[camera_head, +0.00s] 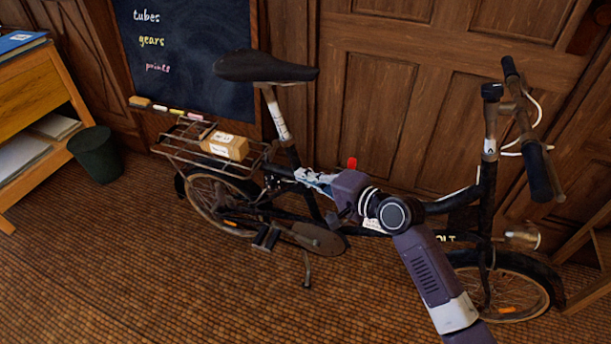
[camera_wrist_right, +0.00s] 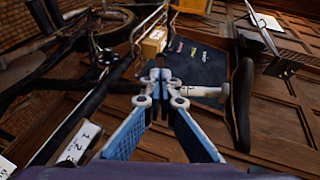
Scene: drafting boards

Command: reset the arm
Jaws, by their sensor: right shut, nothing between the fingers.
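My right arm reaches in from the bottom right of the head view, over the frame of a black bicycle (camera_head: 310,205). My right gripper (camera_head: 308,178) is at its end, pointing left, near the seat post (camera_head: 277,115) below the saddle (camera_head: 265,68). In the wrist view the right gripper's blue fingers (camera_wrist_right: 160,78) meet at their tips with nothing between them. The saddle (camera_wrist_right: 242,105) is at right there. I cannot tell whether the gripper touches the bicycle. My left gripper is not in view.
A small cardboard box (camera_head: 225,145) sits on the rear rack (camera_head: 180,155). A chalkboard (camera_head: 190,60) is behind it on the wooden wall. A dark bin (camera_head: 96,155) and a wooden desk (camera_head: 35,95) are at left. The floor in front is clear at lower left.

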